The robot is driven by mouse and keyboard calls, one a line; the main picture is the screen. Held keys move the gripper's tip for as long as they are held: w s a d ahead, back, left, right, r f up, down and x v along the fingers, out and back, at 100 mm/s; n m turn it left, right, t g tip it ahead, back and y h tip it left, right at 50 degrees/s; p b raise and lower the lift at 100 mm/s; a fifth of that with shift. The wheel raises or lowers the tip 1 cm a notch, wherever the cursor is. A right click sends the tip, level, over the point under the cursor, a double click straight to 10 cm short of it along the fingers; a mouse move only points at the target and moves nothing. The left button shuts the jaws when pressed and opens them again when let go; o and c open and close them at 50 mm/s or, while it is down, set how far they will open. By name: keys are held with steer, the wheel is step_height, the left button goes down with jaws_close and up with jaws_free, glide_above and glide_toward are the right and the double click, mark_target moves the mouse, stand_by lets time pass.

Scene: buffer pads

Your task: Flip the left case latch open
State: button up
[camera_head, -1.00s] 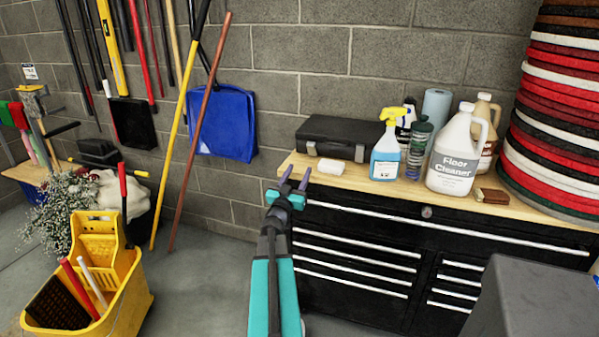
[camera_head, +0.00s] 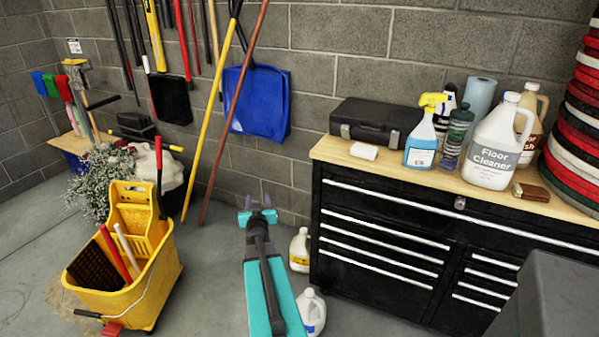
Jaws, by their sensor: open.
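A black case (camera_head: 376,118) lies closed on the wooden top of the black tool cabinet, near the wall. Its left latch (camera_head: 345,130) is a small silvery piece on the front face. A second latch on the right of the front is partly hard to make out. My gripper (camera_head: 257,206) is open and empty, out in front of the wall. In the picture it is left of the cabinet and below the case, clearly apart from both.
On the cabinet top (camera_head: 325,150) stand a white block (camera_head: 364,151), a blue spray bottle (camera_head: 422,140) and a floor cleaner jug (camera_head: 491,152). White jugs (camera_head: 300,250) stand on the floor beside the cabinet. A yellow mop bucket (camera_head: 150,270) is at left.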

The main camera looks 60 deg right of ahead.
steer(key=w+a+f+n+y, duration=0.2)
steer(key=w+a+f+y, duration=0.2)
steer(key=a+f, duration=0.5)
steer(key=w+a+f+n+y, duration=0.2)
steer(key=w+a+f+y, duration=0.3)
steer(key=a, duration=0.6)
steer(key=s+a+f+n+g+y, duration=0.1)
steer(key=s+a+f+g+y, duration=0.15)
steer(key=a+f, duration=0.6)
steer(key=s+a+f+n+g+y, duration=0.1)
steer(key=s+a+f, duration=0.3)
steer(key=a, duration=0.7)
steer(key=s+a+f+n+g+y, duration=0.15)
steer(key=s+a+f+g, duration=0.3)
steer(key=s+a, duration=0.45)
steer(key=s+a+f+n+g, duration=0.25)
steer(key=s+a+f, duration=0.35)
steer(key=s+a, duration=0.3)
steer(key=s+a+g, duration=0.3)
steer(key=s+g, duration=0.1)
steer(key=s, duration=0.7)
steer(key=shift+s+r+g+h, duration=0.2)
steer(key=shift+r+g+h, duration=0.05)
steer(key=shift+g+h, duration=0.15)
